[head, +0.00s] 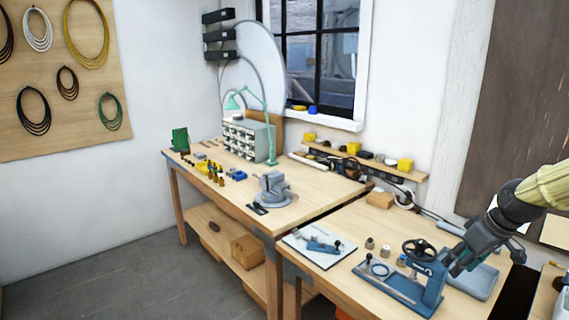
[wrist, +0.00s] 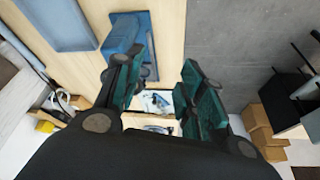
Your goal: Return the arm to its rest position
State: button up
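My gripper (head: 457,264) is at the right of the head view. It hangs over the right part of the near workbench (head: 346,284), by the blue press (head: 408,283) with a dark handwheel. In the wrist view my gripper (wrist: 160,62) shows two dark green fingers standing apart with nothing between them. The blue press (wrist: 126,38) lies beyond the left finger there. The head view does not clearly show the gap between the fingertips.
A blue-grey tray (head: 480,282) is beside the press. A white mat (head: 300,243) with a small blue tool lies left of it. A grey vise (head: 272,189) and a green lamp (head: 268,125) stand on the far bench. Open floor (head: 120,270) is at the left.

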jog(key=s+a+f+m+g+b, duration=0.1)
jog(key=s+a+f, duration=0.25)
jog(key=f, duration=0.65)
jog(key=s+a+f+m+b, duration=0.1)
jog(key=s+a+f, duration=0.3)
jog(key=f, duration=0.6)
jog(key=s+a+f+g+b, duration=0.15)
jog(key=a+f, duration=0.35)
jog(key=f, duration=0.5)
jog(key=s+a+f+m+g, duration=0.1)
jog(key=s+a+f, duration=0.3)
jog(key=s+f, duration=0.5)
jog(key=s+a+f+m+h+b, duration=0.1)
jog(key=s+a+f, duration=0.3)
jog(key=s+f, duration=0.6)
jog(key=s, duration=0.7)
jog(key=shift+s+f+g+h, duration=0.2)
jog(key=shift+s+g+h, duration=0.05)
jog(key=shift+g+h, duration=0.1)
jog(key=shift+w+a, duration=0.1)
jog(key=shift+a, duration=0.05)
